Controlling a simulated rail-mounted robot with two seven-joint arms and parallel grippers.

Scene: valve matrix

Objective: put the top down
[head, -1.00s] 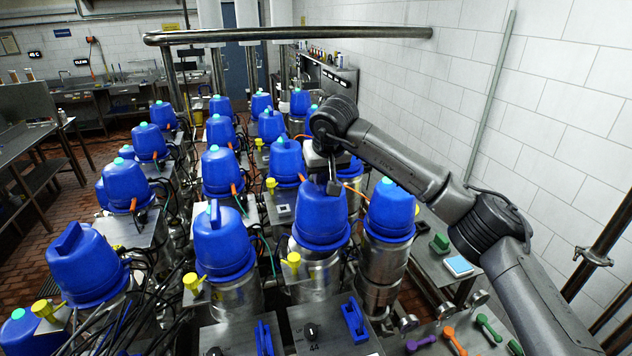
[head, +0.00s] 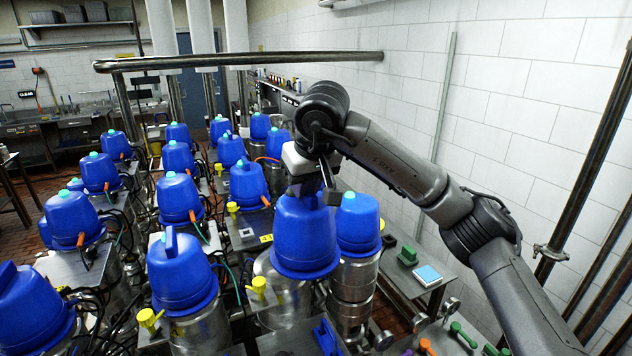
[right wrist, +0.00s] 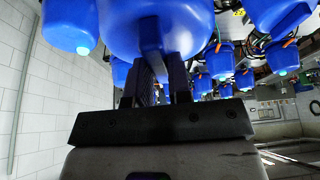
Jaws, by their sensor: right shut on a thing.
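A blue top (head: 306,236) hangs from my right gripper (head: 326,188), which is shut on its upright handle. In the right wrist view the top (right wrist: 190,25) fills the upper middle, with its handle between the fingers of my right gripper (right wrist: 162,80). The top appears raised and shifted right of a steel valve body (head: 284,296) below it. The top hides part of that body, so I cannot tell the exact gap. My left gripper is not in view.
Another blue-topped unit (head: 357,222) stands close to the right of the held top. A blue top with a handle (head: 181,272) stands at left. Rows of similar units fill the back. A steel side table (head: 400,285) lies to the right, below the white wall.

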